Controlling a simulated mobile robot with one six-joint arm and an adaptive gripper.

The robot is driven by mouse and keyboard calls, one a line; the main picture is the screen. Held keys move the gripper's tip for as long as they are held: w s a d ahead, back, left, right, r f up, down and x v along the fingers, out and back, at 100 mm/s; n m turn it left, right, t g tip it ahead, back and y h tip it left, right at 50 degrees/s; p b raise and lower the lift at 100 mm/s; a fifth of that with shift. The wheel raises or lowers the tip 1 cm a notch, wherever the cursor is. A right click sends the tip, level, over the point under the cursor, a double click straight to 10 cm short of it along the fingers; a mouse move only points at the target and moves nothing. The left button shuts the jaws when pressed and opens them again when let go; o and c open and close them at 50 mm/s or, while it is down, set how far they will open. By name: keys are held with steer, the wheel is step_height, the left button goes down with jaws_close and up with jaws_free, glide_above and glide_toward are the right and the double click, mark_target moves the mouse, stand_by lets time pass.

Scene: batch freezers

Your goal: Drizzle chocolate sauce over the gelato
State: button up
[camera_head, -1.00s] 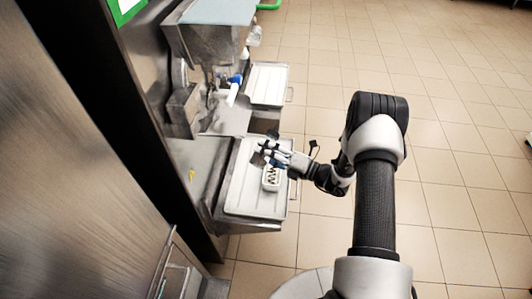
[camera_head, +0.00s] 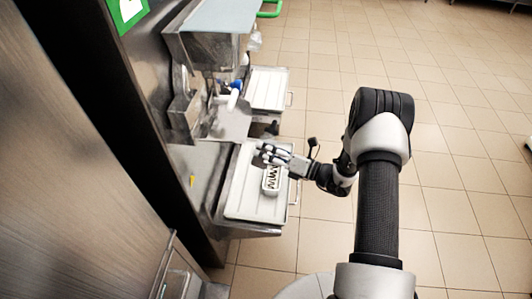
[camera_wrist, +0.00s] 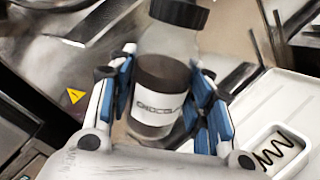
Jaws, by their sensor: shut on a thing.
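A clear bottle with a black cap and a white label reading CHOCOLATE (camera_wrist: 155,108) is between the blue-padded fingers of my gripper (camera_wrist: 165,95). Dark sauce fills its lower part in the wrist view. In the head view my gripper (camera_head: 272,154) is above the far end of a small white gelato tub (camera_head: 264,187). A dark zigzag line lies over the pale contents of the tub, which also shows at the lower right of the wrist view (camera_wrist: 303,141). The bottle is mostly hidden in the head view, so its tilt there is hard to tell.
The tub stands on a white tray (camera_head: 253,208) at the machine's front. A second tray (camera_head: 268,88) lies farther back. The steel batch freezer (camera_head: 210,48) rises at the left, close to my gripper. Open tiled floor (camera_head: 460,120) is on the right.

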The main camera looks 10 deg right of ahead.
steer(key=shift+r+n, duration=0.4)
steer(key=shift+n, duration=0.3)
steer(key=n+b, duration=0.1)
steer(key=n, duration=0.1)
steer(key=r+n, duration=0.1)
steer(key=n, duration=0.1)
steer(key=shift+b, duration=0.35)
steer(key=n, duration=0.2)
steer(key=r+n, duration=0.1)
steer(key=n, duration=0.1)
steer(key=s+d+p, duration=0.1)
steer(key=s, duration=1.4)
